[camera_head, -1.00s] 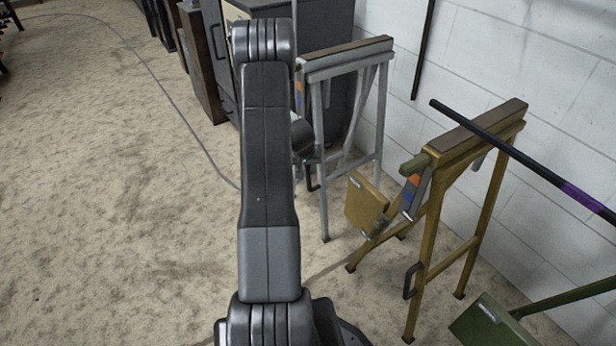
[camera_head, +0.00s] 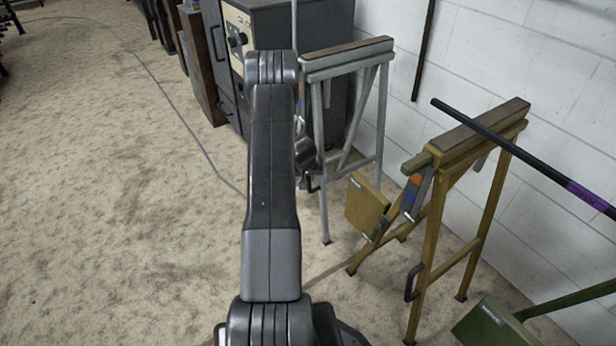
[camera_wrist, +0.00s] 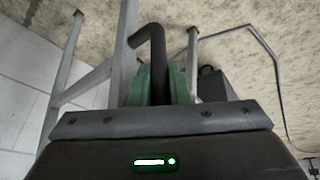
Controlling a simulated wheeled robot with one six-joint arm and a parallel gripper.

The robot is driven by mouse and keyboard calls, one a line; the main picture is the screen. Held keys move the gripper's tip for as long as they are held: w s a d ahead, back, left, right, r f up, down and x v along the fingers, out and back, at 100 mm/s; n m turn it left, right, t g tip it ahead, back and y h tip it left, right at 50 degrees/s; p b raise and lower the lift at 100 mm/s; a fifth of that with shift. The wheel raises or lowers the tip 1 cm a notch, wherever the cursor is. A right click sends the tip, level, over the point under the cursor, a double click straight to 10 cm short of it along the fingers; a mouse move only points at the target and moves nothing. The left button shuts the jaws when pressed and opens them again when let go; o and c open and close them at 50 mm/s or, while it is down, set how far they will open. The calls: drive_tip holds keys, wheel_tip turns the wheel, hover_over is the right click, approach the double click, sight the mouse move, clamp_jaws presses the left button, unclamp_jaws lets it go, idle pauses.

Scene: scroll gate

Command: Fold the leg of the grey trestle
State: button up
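The grey trestle (camera_head: 320,110) stands upright by the wall in the head view, with a wooden top strip and slanting legs below. A black handle (camera_head: 313,184) sits low on its near side. In the wrist view the bent black handle (camera_wrist: 157,38) rises beside a grey trestle leg (camera_wrist: 122,50). My gripper (camera_wrist: 160,88) has green pads on both sides of this handle; they look closed on it, though their lower part is hidden by the gripper body. In the head view my arm hides part of the trestle's left side and most of the gripper.
A mustard trestle (camera_head: 440,220) stands to the right, with a black and purple bar (camera_head: 530,160) across the space above it. A green panel (camera_head: 495,325) is at the lower right. A dark cabinet (camera_head: 325,90) stands behind the grey trestle. Open floor lies left; a thin cable crosses it.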

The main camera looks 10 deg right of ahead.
clamp_jaws()
drive_tip(key=shift+w+a+f, duration=0.1)
drive_tip(key=shift+w+a, duration=0.05)
drive_tip(key=shift+w, duration=0.2)
drive_tip(key=w+a+r+t+y+p, duration=0.1)
drive_tip(key=w+a+t, duration=0.3)
drive_tip(key=w, duration=0.7)
drive_tip(key=shift+w+m+p, duration=0.3)
drive_tip(key=shift+p, duration=0.35)
drive_tip(key=shift+r, duration=0.15)
drive_tip(key=o, duration=0.6)
unclamp_jaws()
drive_tip(key=shift+w+a, duration=0.1)
drive_tip(key=shift+a, duration=0.05)
drive_tip(key=shift+f, duration=0.2)
